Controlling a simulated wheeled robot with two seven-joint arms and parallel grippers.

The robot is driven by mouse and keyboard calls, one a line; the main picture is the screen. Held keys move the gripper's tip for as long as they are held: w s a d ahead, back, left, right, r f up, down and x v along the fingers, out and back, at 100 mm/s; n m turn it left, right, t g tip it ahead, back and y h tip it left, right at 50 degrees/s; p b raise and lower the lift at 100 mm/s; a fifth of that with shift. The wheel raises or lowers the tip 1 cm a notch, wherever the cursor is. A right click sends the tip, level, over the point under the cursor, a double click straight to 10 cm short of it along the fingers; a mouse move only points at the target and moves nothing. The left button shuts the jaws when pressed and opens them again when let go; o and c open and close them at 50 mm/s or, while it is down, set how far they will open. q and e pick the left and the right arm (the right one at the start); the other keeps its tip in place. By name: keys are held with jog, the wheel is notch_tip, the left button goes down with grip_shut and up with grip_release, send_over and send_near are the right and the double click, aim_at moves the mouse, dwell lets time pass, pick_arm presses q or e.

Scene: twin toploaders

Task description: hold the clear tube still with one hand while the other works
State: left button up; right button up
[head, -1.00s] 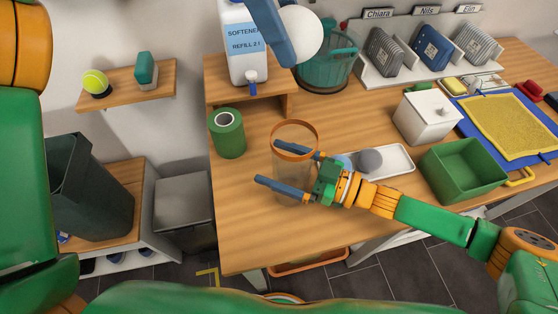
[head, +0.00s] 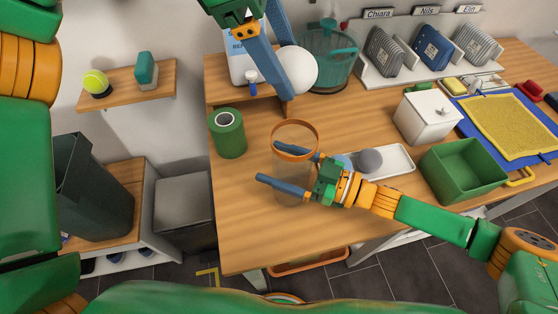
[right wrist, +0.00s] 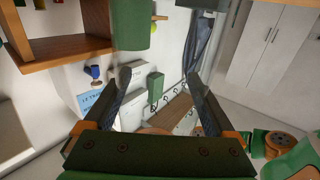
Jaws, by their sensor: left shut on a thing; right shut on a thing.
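The clear tube (head: 292,178) stands upright on the table, with an orange rim at its open top. My right gripper (head: 268,162) is shut around the tube below the rim, with a finger on each side. In the right wrist view the gripper's fingers (right wrist: 159,77) show, but the tube's wall is hard to make out. My left gripper (head: 290,84) is shut on a white ball (head: 300,68) and holds it above and behind the tube. One finger crosses the ball's left side.
A green roll (head: 228,135) stands left of the tube. A white tray (head: 401,164) with a grey ball (head: 370,160) and a bluish ball is behind my right gripper. A softener bottle (head: 236,66) stands on a raised shelf. A green box (head: 462,172) is farther right.

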pick_arm(q)
notch_tip(320, 180, down, 8)
jog(key=shift+f, duration=0.25)
jog(key=o, duration=1.3)
jog(key=shift+o, duration=0.2)
jog(key=v, duration=1.2)
jog(key=shift+a, duration=0.1)
pick_arm(e)
jog(key=o, duration=1.1)
jog(key=shift+c, duration=0.2)
